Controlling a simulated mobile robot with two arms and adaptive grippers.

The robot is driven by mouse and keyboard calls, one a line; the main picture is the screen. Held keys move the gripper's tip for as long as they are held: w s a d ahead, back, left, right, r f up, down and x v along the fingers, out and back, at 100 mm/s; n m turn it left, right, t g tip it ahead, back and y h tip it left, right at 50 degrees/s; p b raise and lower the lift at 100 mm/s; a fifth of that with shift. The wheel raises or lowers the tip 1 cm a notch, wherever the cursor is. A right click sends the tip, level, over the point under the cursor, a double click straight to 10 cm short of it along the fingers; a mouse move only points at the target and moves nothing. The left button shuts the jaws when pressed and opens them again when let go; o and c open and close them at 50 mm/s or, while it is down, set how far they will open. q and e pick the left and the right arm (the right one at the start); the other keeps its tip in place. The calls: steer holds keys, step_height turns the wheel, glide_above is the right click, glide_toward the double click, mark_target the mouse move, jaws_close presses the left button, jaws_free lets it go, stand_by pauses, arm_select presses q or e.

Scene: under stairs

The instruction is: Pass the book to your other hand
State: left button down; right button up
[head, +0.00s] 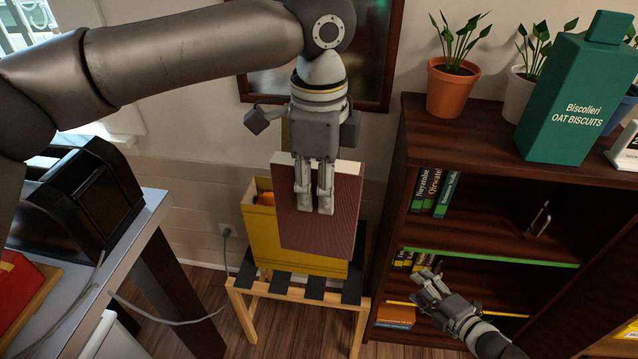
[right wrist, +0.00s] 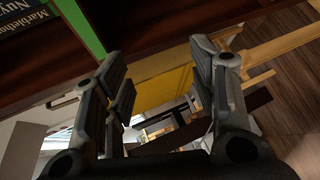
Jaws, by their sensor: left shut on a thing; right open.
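The book (head: 305,233) has a dark red cover and pale page edges along its top. In the head view it is upright in the middle, in front of a yellow holder. My left gripper (head: 314,198) comes down from above and is shut on the book, its fingers lying over the upper part of the cover. My right gripper (head: 430,284) is lower and to the right, apart from the book, in front of the bookshelf. It is open and empty; its spread fingers show in the right wrist view (right wrist: 160,85). I cannot make out the book there.
The yellow holder (head: 254,235) stands on a small wooden stool (head: 290,292). The dark bookshelf (head: 480,230) with books, plants and a green biscuit box (head: 575,100) is at the right. A table (head: 120,235) with a black appliance is at the left.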

steer(key=s+d+f+m+g+h, duration=0.1)
steer(key=s+f+m+g+h, duration=0.2)
steer(key=s+f+m, duration=0.5)
steer(key=s+d+f+m+g+h, duration=0.15)
steer(key=s+f+m, duration=0.25)
steer(key=s+f, duration=0.75)
steer(key=s+a+f+m+g, duration=0.3)
steer(key=s+f, duration=0.3)
steer(key=s, duration=0.5)
steer(key=s+a+f+m+g, duration=0.4)
steer(key=s+a+f, duration=0.2)
steer(key=s, duration=0.6)
steer(key=shift+a+f+m+g+h, duration=0.3)
steer(key=shift+f+g+h, duration=0.05)
steer(key=shift+f+h, duration=0.1)
